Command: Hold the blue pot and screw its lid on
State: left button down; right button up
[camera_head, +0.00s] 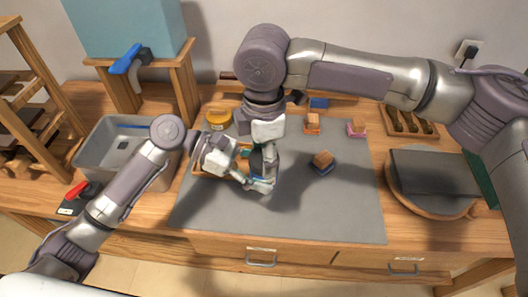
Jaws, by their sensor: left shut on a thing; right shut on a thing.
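The blue pot (257,166) shows only as a small dark blue patch between my two grippers, near the left-centre of the grey mat. My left gripper (262,182) reaches in from the left, low over the mat, and is shut on the pot. My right gripper (264,153) comes down from above and is shut at the pot's top. The lid is hidden by the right gripper's fingers, so I cannot tell how it sits.
A grey mat (350,215) covers the bench middle. Wooden-topped blocks stand on blue (323,169), orange (312,131) and pink (357,134) bases. A yellow-orange jar (218,119) stands behind left. A grey bin (92,154) is left; a round board (428,208) is right. The mat's front right is clear.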

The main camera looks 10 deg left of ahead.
jog(key=o, duration=1.4)
jog(key=shift+c, duration=0.2)
notch_tip(320, 180, up, 12)
jog(key=shift+w, duration=0.1)
